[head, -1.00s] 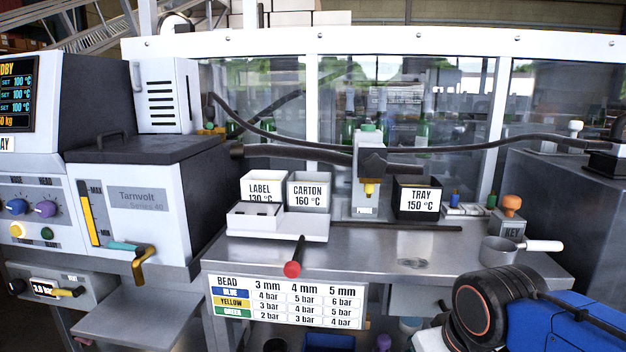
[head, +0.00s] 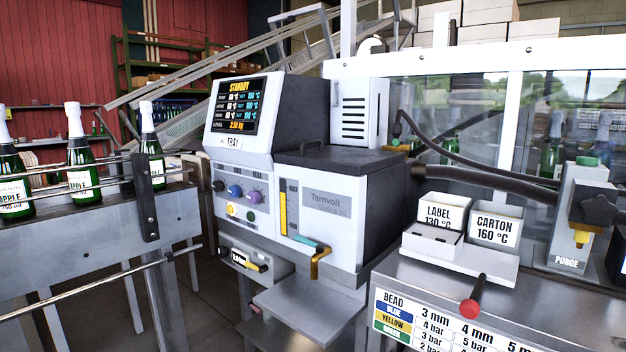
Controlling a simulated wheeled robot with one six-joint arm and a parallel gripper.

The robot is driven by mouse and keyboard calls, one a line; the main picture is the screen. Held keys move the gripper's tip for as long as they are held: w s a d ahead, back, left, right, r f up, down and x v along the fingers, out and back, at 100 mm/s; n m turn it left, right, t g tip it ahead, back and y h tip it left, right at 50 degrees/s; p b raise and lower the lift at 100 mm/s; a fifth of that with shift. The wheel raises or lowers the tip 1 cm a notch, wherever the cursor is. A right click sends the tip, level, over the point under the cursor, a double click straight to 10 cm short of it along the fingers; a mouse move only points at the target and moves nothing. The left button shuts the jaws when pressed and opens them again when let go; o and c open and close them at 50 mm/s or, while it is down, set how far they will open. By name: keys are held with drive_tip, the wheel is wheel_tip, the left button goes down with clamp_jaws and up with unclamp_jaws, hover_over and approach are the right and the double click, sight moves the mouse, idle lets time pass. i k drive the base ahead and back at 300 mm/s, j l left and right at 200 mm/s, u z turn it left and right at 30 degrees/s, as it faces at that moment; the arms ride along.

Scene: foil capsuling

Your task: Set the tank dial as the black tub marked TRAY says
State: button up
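The melt tank unit Tarnvolt (head: 330,215) stands mid-picture. Its control panel has a black knob (head: 218,185) at the left, then a blue knob (head: 235,191) and a purple knob (head: 254,196); the small lettering above them is too small to read, so I cannot tell for sure which is the tank dial. The screen (head: 238,105) reads STANDBY, with temperature rows that look like 100 °C and a level row. My gripper is not in view.
White tubs LABEL 130 °C (head: 438,212) and CARTON 160 °C (head: 496,226) stand on the steel bench at right. A red-tipped lever (head: 470,308) juts forward there. A grey shelf (head: 310,305) projects below the tank. A bottle conveyor (head: 90,235) fills the left.

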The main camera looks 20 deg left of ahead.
sight(218, 185)
drive_tip(key=u, duration=1.5)
